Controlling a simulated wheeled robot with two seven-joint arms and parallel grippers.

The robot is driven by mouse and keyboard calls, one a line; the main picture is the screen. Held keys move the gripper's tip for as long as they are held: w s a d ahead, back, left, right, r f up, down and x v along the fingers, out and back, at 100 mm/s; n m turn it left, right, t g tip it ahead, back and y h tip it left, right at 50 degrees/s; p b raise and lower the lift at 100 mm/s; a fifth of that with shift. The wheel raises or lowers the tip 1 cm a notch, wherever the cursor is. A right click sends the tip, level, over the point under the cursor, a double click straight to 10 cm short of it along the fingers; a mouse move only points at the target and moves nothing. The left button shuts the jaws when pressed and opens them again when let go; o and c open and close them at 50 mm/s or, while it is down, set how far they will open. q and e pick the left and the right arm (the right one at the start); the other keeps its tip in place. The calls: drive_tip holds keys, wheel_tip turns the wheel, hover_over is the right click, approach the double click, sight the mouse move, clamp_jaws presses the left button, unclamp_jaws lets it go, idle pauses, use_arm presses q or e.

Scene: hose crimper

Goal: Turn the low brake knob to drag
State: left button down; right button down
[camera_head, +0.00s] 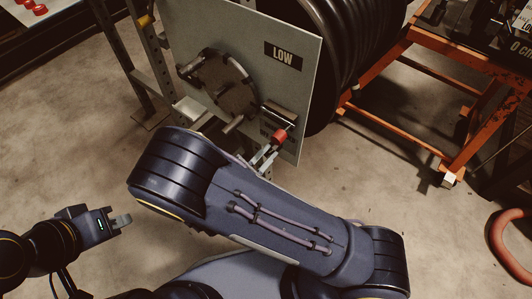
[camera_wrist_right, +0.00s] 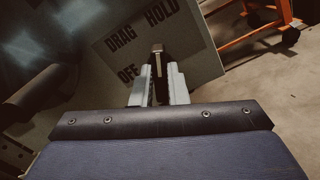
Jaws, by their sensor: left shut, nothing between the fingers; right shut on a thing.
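The low brake knob, with a red part (camera_head: 279,136), sits low on the right of the grey panel (camera_head: 240,40) marked LOW. My right gripper (camera_head: 266,157) is shut on the knob, and its arm crosses in front below the panel. In the right wrist view the fingers (camera_wrist_right: 158,88) close around the narrow knob (camera_wrist_right: 157,58). Its end points up between the DRAG label (camera_wrist_right: 121,39) and the HOLD label (camera_wrist_right: 160,12). The OFF label (camera_wrist_right: 128,74) is to the left of the fingers. My left gripper (camera_head: 124,220) is shut and empty, away from the panel.
A round plate with a handle (camera_head: 225,85) is on the panel left of the knob. A large black reel (camera_head: 350,50) stands behind the panel. An orange frame (camera_head: 440,60) is at the right, and a red hose (camera_head: 505,245) is at the right edge. Open floor lies at the left.

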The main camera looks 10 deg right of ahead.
drive_tip(key=shift+r+n+p, duration=0.25)
drive_tip(key=shift+n+p, duration=0.9)
drive_tip(key=shift+n, duration=0.05)
drive_tip(key=n+p, duration=0.2)
drive_tip(key=shift+n, duration=0.3)
drive_tip(key=n+p, duration=0.2)
drive_tip(key=n, duration=0.1)
drive_tip(key=shift+w+a+f, duration=0.15)
drive_tip(key=shift+f+n+p, duration=0.1)
drive_tip(key=shift+n+p, duration=0.5)
drive_tip(key=shift+n, duration=0.8)
drive_tip(key=c, duration=1.4)
unclamp_jaws()
drive_tip(key=shift+c, duration=0.2)
drive_tip(key=shift+a, duration=0.1)
